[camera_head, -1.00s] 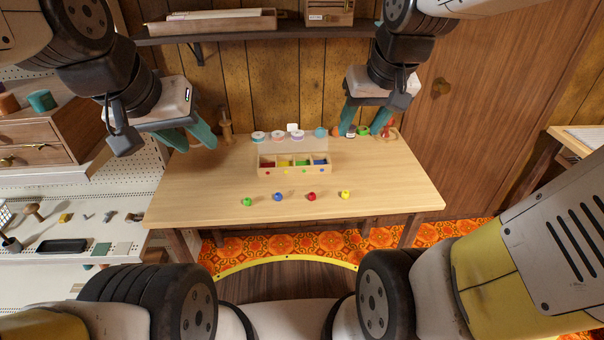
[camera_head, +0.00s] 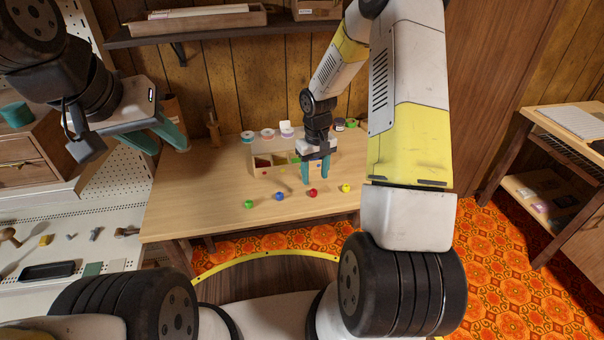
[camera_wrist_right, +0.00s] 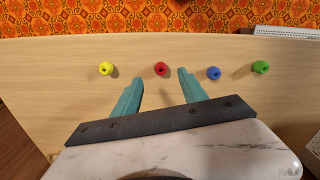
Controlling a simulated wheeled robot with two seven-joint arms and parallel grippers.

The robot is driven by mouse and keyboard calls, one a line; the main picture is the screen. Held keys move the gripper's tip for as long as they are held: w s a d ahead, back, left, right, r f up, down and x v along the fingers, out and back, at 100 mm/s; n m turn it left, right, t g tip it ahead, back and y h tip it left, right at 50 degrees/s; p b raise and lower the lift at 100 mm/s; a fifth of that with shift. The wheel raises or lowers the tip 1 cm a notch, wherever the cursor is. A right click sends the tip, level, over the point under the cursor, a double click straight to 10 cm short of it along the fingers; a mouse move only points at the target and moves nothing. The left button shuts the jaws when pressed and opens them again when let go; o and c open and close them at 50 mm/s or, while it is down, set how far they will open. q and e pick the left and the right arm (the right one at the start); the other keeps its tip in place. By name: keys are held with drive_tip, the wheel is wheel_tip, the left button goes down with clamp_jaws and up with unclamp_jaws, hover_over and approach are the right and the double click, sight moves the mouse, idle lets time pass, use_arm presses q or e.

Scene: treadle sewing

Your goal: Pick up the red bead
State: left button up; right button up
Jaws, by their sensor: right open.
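The red bead (camera_head: 312,193) lies on the light wooden table (camera_head: 200,200), in a row between the blue bead (camera_head: 280,196) and the yellow bead (camera_head: 346,188). The green bead (camera_head: 249,204) is at the left end of the row. In the right wrist view the red bead (camera_wrist_right: 161,69) shows just beyond and between the fingertips. My right gripper (camera_head: 315,181) is open and empty, its fingers pointing down above the table near the red bead. My left gripper (camera_head: 171,147) is open and empty, raised at the left beyond the table edge.
A sorting box (camera_head: 262,162) with coloured compartments stands behind the beads, partly hidden by my right gripper. Several spools, including a pink-topped one (camera_head: 267,133), stand at the table's back. The table's front left is clear.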

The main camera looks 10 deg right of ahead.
sight(313, 190)
drive_tip(key=f, duration=0.7)
drive_tip(key=shift+w+a+f, duration=0.1)
drive_tip(key=shift+w, duration=0.25)
drive_tip(key=shift+c, duration=0.4)
clamp_jaws()
